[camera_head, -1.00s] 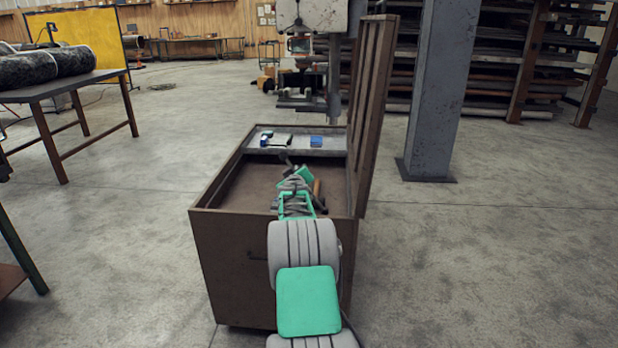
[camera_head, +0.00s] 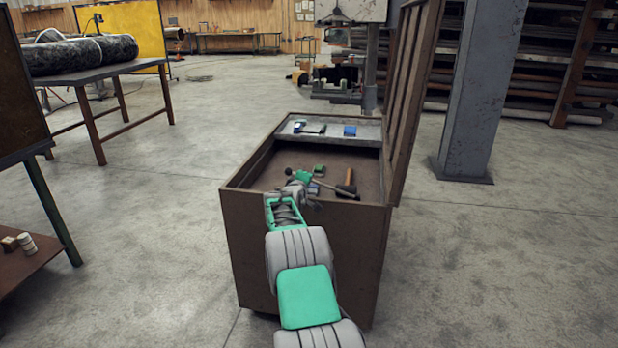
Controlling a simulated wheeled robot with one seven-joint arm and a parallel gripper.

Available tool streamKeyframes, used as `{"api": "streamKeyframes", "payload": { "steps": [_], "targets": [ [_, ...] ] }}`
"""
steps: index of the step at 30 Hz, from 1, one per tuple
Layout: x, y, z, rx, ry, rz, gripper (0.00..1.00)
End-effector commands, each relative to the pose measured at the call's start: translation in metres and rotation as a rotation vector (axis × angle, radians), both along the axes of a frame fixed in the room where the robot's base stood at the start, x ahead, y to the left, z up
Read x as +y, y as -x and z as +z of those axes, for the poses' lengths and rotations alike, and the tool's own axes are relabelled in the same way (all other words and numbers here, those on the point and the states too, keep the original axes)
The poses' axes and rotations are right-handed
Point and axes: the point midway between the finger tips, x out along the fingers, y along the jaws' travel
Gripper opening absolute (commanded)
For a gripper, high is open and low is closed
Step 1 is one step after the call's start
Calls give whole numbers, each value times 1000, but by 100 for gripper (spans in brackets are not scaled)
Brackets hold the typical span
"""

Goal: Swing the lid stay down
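A brown metal chest (camera_head: 300,255) stands in front of me, with its ribbed lid (camera_head: 412,100) standing up at the right side. A thin dark bar, which looks like the lid stay (camera_head: 330,187), slants low across the chest opening, from a dark knob at the left down towards the right wall. My gripper (camera_head: 303,177) is over the opening, at the bar's left part near the knob. The bar shows on both sides of it. My arm hides the fingertips, so I cannot tell whether they are closed on the bar.
A hammer with an orange handle (camera_head: 348,177) and small items lie in the chest. A grey tray (camera_head: 365,133) with a blue box (camera_head: 350,131) spans its back. A steel column (camera_head: 466,100) stands to the right, a table (camera_head: 100,72) at the left.

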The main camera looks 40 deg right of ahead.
Motion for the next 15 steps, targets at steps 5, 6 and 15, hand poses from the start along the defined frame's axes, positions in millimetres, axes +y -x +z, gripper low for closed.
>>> {"api": "streamKeyframes", "payload": {
  "steps": [5, 6, 15],
  "targets": [
    [0, -1, -2, 9, 8, 0, 0],
    [0, -1, -2, 10, 9, 0, 0],
    [0, -1, -2, 8, 8, 0, 15]
  ]
}}
